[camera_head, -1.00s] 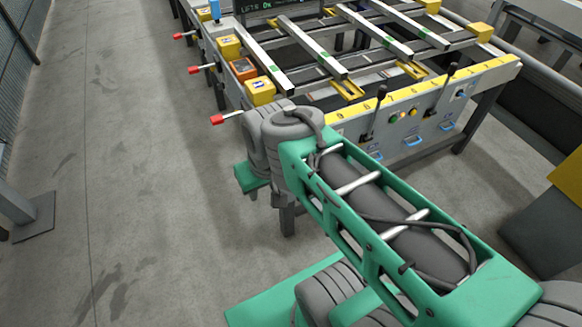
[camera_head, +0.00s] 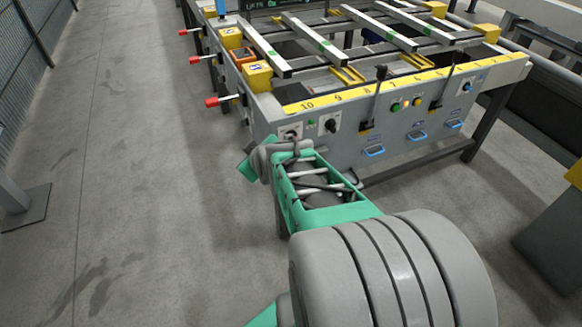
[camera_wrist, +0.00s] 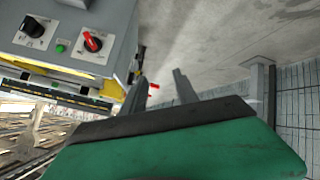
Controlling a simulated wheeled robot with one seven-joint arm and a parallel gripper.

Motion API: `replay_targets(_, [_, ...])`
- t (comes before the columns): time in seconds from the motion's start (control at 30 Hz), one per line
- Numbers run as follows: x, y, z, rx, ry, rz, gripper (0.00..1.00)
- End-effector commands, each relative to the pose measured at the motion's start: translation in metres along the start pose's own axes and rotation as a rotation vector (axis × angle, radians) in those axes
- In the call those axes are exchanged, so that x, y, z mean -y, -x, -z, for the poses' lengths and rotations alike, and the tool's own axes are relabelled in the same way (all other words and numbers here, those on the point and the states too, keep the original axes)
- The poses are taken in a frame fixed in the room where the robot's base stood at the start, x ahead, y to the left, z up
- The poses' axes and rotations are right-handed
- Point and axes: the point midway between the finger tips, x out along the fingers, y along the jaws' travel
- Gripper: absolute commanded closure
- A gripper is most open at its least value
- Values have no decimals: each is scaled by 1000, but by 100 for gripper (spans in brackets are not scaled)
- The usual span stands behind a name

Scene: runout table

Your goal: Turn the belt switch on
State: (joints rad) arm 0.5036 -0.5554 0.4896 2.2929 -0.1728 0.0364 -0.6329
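Two rotary switches on white plates sit on the grey front panel's left end. One has a red handle (camera_wrist: 92,41), nearest the panel's edge; the other has a black knob (camera_wrist: 32,27), also in the head view (camera_head: 330,124). A green lamp or button (camera_wrist: 60,47) is between them. Their labels are too small to read, so I cannot tell which is the belt switch. My gripper (camera_wrist: 160,76) is open and empty, its fingers apart over the floor, to the right of and below the red handle in the wrist view. In the head view my arm mostly hides it.
Two black levers (camera_head: 381,75) (camera_head: 450,70) and blue handles (camera_head: 375,152) stick out along the panel. Red-tipped levers (camera_head: 212,102) project from the table's left side. The floor (camera_head: 120,150) to the left is clear.

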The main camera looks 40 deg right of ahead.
Motion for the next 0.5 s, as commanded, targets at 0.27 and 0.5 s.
replay_targets(0.27, [-97, -66, -104, -153, 169, -418, 65])
replay_targets(0.5, [-117, -86, -100, -161, 190, -453, 65])
